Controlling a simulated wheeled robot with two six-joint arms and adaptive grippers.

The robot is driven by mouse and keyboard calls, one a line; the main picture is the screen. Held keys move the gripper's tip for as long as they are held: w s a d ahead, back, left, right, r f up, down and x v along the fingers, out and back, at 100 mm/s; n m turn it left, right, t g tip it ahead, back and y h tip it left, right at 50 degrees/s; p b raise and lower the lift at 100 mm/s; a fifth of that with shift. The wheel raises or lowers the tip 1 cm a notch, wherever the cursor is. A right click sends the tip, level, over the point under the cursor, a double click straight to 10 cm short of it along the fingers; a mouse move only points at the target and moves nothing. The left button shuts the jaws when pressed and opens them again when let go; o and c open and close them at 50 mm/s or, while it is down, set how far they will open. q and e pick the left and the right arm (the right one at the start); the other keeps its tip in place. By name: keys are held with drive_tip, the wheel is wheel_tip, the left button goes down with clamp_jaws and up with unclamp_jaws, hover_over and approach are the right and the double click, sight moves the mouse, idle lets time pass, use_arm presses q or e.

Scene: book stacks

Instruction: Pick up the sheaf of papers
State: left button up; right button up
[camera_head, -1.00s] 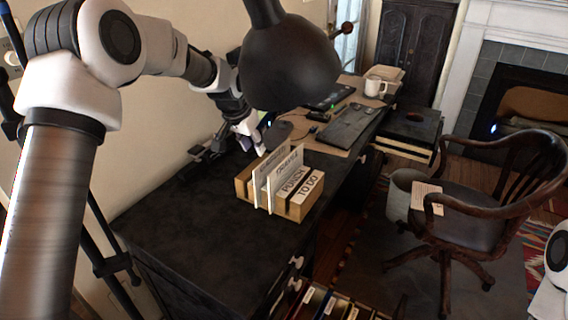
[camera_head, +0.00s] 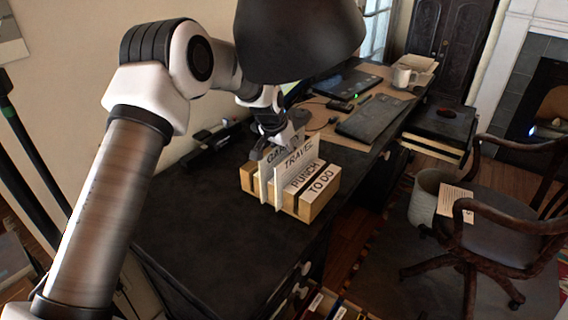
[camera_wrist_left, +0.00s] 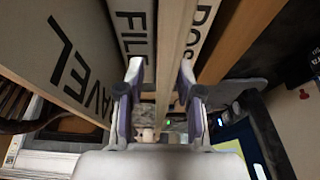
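My left gripper (camera_head: 272,130) is over the back of a wooden desk organizer (camera_head: 318,200) holding upright labelled papers. In the left wrist view its two fingers (camera_wrist_left: 162,88) are apart, with a pale upright strip (camera_wrist_left: 172,45) running between them. I cannot tell whether they touch it. The TRAVEL sheet (camera_head: 292,168) stands in the organizer; it also shows large at left in the wrist view (camera_wrist_left: 62,50). A FILE label (camera_wrist_left: 133,35) stands beside the strip. A lined paper sheaf (camera_head: 455,203) lies on the chair, well away from the gripper. My right gripper is not in view.
The organizer stands on a dark desk (camera_head: 200,225) with bare room in front. A black lamp head (camera_head: 300,38) hangs above the gripper. A keyboard (camera_head: 372,118), mug (camera_head: 403,76) and papers (camera_head: 420,63) are farther back. A wooden chair (camera_head: 500,225) stands at right.

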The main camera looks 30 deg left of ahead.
use_arm(q)
drive_tip(key=shift+f, duration=0.3)
idle(0.6)
clamp_jaws()
